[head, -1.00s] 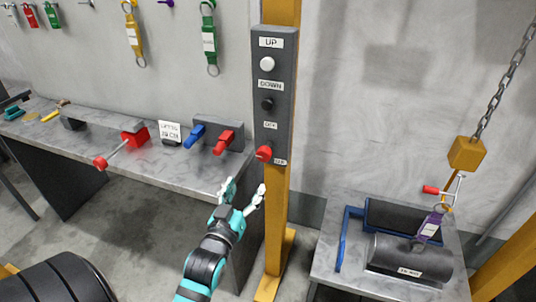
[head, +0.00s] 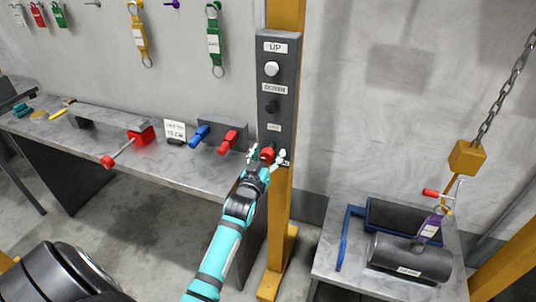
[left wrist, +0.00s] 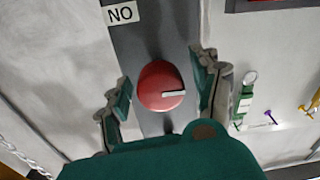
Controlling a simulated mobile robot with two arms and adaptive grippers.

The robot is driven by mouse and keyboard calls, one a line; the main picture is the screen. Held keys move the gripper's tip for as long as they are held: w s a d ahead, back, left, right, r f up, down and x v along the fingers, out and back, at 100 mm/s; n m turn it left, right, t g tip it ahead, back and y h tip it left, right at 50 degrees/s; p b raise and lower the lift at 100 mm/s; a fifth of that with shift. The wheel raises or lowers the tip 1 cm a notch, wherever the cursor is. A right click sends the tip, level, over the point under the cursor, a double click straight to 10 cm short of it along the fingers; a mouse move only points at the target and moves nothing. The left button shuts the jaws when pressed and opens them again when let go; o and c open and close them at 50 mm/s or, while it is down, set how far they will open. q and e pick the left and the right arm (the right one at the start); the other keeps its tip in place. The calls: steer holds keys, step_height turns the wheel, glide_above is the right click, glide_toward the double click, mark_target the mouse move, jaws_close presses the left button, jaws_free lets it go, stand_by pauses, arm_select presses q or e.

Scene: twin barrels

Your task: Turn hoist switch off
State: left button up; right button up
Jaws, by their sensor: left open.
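The hoist switch is a red round knob (head: 267,154) low on the dark grey control panel (head: 290,80). A white knob (head: 271,68) labelled UP and a black knob (head: 271,106) sit above it. My left gripper (head: 266,157) is open, with one finger on each side of the red knob. In the left wrist view the red knob (left wrist: 161,86) with its pale pointer line lies between the open fingers (left wrist: 163,88). Gaps show between it and both fingers. The label below the knob is mostly hidden by the gripper in the head view. My right gripper is not in view.
The panel is on a yellow post (head: 279,220). A grey workbench (head: 185,172) with red and blue handles stands at left. At right a table (head: 335,262) holds a dark cylinder (head: 405,257), near the hanging hoist chain (head: 501,85).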

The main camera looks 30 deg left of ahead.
arm_select(q)
steer(key=c, duration=1.2)
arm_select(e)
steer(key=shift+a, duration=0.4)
arm_select(q)
steer(key=shift+n, duration=0.3)
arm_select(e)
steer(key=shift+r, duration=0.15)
arm_select(q)
steer(key=n+p, duration=0.2)
steer(key=n, duration=0.1)
steer(key=n+p, duration=0.1)
steer(key=n, duration=0.4)
steer(key=n+p, duration=0.1)
steer(key=n, duration=0.4)
steer(key=shift+n, duration=2.1)
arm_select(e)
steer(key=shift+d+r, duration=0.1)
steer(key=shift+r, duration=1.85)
arm_select(q)
steer(key=shift+h, duration=0.3)
